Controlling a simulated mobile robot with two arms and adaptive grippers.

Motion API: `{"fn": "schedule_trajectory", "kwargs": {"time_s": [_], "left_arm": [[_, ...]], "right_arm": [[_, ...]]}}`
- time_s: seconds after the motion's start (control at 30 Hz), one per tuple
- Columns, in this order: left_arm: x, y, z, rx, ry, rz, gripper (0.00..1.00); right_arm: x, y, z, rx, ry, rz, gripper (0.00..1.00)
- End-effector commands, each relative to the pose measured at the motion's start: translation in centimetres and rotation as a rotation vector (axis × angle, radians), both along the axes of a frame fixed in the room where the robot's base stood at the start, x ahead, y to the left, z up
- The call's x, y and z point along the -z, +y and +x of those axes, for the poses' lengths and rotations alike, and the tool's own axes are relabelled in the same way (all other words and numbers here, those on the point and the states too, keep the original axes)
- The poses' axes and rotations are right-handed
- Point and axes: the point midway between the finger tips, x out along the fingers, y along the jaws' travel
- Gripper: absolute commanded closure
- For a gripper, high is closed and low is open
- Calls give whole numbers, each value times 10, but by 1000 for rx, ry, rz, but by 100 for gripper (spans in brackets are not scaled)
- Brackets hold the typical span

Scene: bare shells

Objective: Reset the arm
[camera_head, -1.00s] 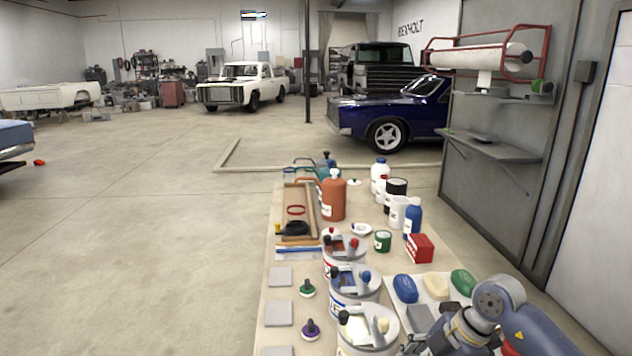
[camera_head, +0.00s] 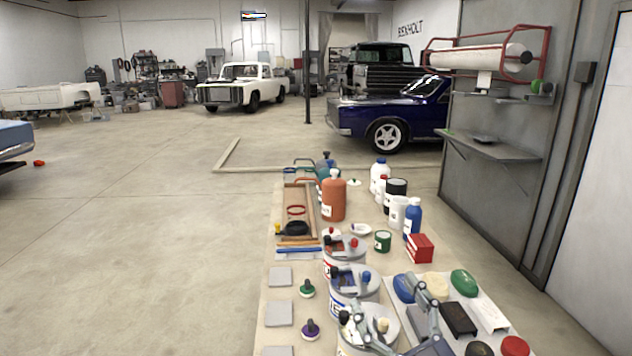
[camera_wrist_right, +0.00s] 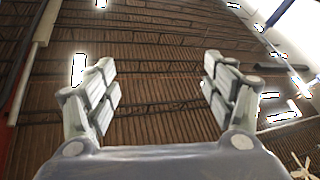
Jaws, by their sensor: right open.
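My right gripper (camera_head: 392,312) is in the lower right of the head view, above the near end of the workbench. Its fingers stand apart over the paint cans and the white tray. In the right wrist view the gripper (camera_wrist_right: 160,95) is open, with two grey fingers wide apart and nothing between them. Behind the fingers that view shows a brown, ribbed surface with dark beams. My left gripper is not in view.
A grey wall panel with a shelf (camera_head: 490,147) stands to the right.

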Motion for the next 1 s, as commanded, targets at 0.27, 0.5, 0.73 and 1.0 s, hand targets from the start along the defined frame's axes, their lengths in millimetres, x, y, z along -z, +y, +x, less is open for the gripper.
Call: {"fn": "schedule_trajectory", "kwargs": {"time_s": [0.27,0.5,0.73,1.0], "left_arm": [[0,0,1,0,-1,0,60],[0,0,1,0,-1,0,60],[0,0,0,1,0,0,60],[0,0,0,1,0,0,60]], "right_arm": [[111,-90,-21,408,466,112,23],[230,-116,-108,550,1004,45,23],[293,-103,-205,494,1412,-70,23],[334,-85,-273,380,1674,-170,23]]}}
